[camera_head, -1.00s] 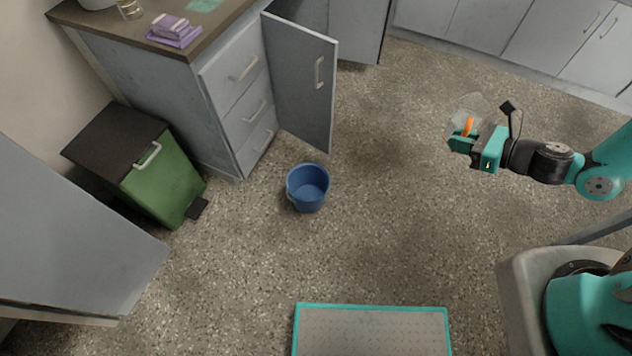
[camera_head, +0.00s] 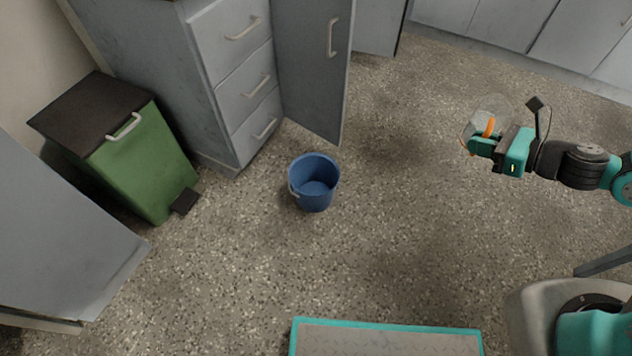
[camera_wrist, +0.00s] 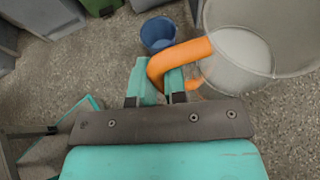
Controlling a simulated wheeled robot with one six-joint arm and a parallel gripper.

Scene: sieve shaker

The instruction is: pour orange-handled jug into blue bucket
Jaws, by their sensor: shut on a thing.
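The orange-handled jug (camera_head: 491,108) is a clear vessel with an orange handle, held in the air at the right of the head view. My gripper (camera_head: 480,146) is shut on the orange handle. In the wrist view the jug (camera_wrist: 245,45) fills the upper right, with whitish contents visible inside, and the fingers (camera_wrist: 160,82) close around its handle. The blue bucket (camera_head: 313,183) stands upright on the floor near the middle of the head view, well to the left of the jug. It also shows in the wrist view (camera_wrist: 158,34), beyond the handle.
A green pedal bin (camera_head: 143,163) with a dark lid stands at the left. A grey drawer cabinet (camera_head: 235,85) has an open door (camera_head: 313,70) behind the bucket. A teal-edged platform (camera_head: 385,341) lies at the bottom. The speckled floor between bucket and gripper is clear.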

